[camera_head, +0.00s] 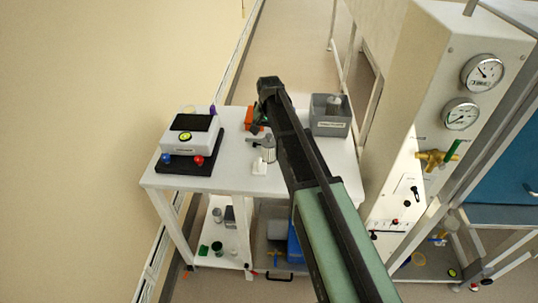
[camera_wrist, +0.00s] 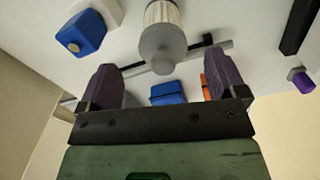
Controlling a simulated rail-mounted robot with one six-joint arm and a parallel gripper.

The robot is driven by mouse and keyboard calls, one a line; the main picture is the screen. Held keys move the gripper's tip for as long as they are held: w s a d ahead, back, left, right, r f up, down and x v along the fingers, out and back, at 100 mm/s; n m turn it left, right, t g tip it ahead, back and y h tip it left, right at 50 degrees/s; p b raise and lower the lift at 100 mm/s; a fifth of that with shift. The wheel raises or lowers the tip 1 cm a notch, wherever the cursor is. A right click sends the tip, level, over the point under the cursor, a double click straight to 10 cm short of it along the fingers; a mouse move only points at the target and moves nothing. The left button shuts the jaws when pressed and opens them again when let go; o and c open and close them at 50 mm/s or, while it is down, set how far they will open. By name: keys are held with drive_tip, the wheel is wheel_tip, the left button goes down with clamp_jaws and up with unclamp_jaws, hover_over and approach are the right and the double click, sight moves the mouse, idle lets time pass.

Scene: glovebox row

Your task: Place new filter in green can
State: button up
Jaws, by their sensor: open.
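My gripper (camera_wrist: 163,62) is open, with two purple fingers spread wide and nothing between their tips. In the wrist view a pale pleated cylinder with a grey round end (camera_wrist: 162,28), which looks like a filter, lies beyond the gap between the fingers, apart from them. In the head view a grey-white cylinder (camera_head: 268,151) stands on the white table beside my arm; I cannot tell whether it is the same item. A small dark green can-like container (camera_head: 217,248) stands on the lower shelf. My arm hides part of the table, and the fingers are unclear in the head view.
A white device on a black base (camera_head: 188,133) takes up the table's left side. A grey bin (camera_head: 330,125) holding a grey cylinder stands at the right. An orange item (camera_head: 249,118) is near my arm's end. A cabinet with gauges (camera_head: 482,73) bounds the right side.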

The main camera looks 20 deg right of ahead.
sight(268, 142)
wheel_tip(268, 142, down, 5)
drive_tip(key=b, duration=0.4)
drive_tip(key=shift+w+a+f+b, duration=0.1)
drive_tip(key=shift+w+b, duration=0.05)
drive_tip(key=shift+b, duration=0.2)
drive_tip(key=shift+r, duration=0.2)
drive_tip(key=c, duration=1.1)
drive_tip(key=shift+r+p, duration=0.15)
drive_tip(key=shift+p, duration=0.2)
wheel_tip(268, 142, up, 20)
drive_tip(key=p, duration=1.9)
drive_tip(key=shift+p, duration=0.4)
